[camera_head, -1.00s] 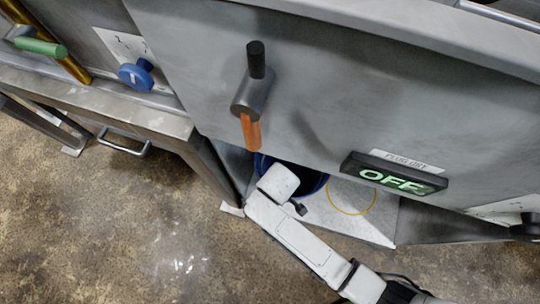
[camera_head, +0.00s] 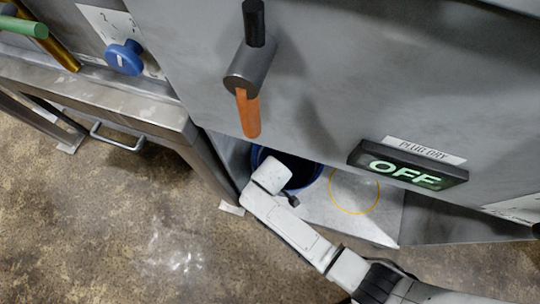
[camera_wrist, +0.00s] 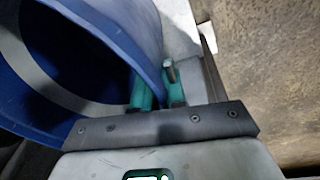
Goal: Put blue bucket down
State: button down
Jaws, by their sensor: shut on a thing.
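The blue bucket (camera_head: 302,173) is in the low recess under the machine's grey front, behind the end of my arm. Its far part is hidden by the front panel. It is left of a yellow ring (camera_head: 378,196) drawn on the light plate. In the wrist view the bucket (camera_wrist: 75,60) fills the left, its wall reaching my gripper (camera_wrist: 157,90). The teal fingers are shut on the bucket's rim, one on each side of the wall. I cannot tell whether the bucket's bottom touches the plate. The fingers are hidden in the head view.
An orange-and-black handle (camera_head: 249,75) and a lit OFF sign (camera_head: 408,168) stick out above the recess. A steel table (camera_head: 110,105) with a blue knob (camera_head: 124,58) stands at left. The light plate (camera_head: 335,218) is bare right of the bucket. Open floor lies in front.

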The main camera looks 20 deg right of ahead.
jog(key=c, duration=1.2)
grip_release()
jog(key=shift+f, duration=0.1)
notch_tip(320, 180, up, 12)
jog(key=s+p, duration=0.1)
jog(key=p, duration=0.4)
jog(key=shift+s, duration=0.35)
jog(key=shift+a, duration=0.1)
